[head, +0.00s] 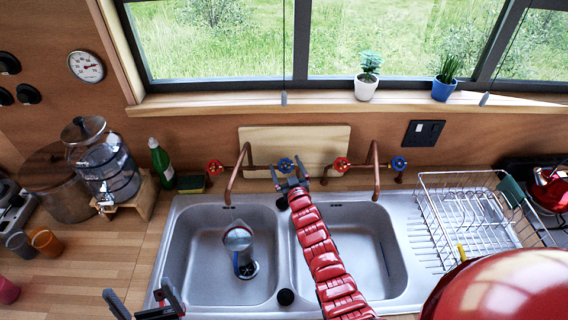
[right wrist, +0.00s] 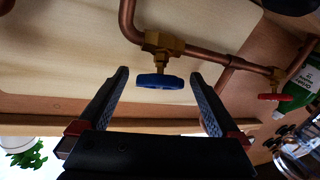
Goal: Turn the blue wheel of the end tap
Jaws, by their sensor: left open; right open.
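The left copper tap (head: 236,178) has a red wheel (head: 214,167) at its left and a blue wheel (head: 285,165) at its right. My right gripper (head: 290,177) is open at this blue wheel. In the right wrist view the blue wheel (right wrist: 160,82) lies between the two spread fingertips, with a gap to each finger; depth is hard to judge. The tap's red wheel (right wrist: 275,97) is farther right there. The right tap (head: 375,170) has its own blue wheel (head: 399,163) and red wheel (head: 342,164). My left gripper (head: 138,289) is open over the counter at lower left.
A cutting board (head: 318,135) leans behind the taps. A green bottle (head: 160,162) stands left, a dish rack (head: 470,215) right.

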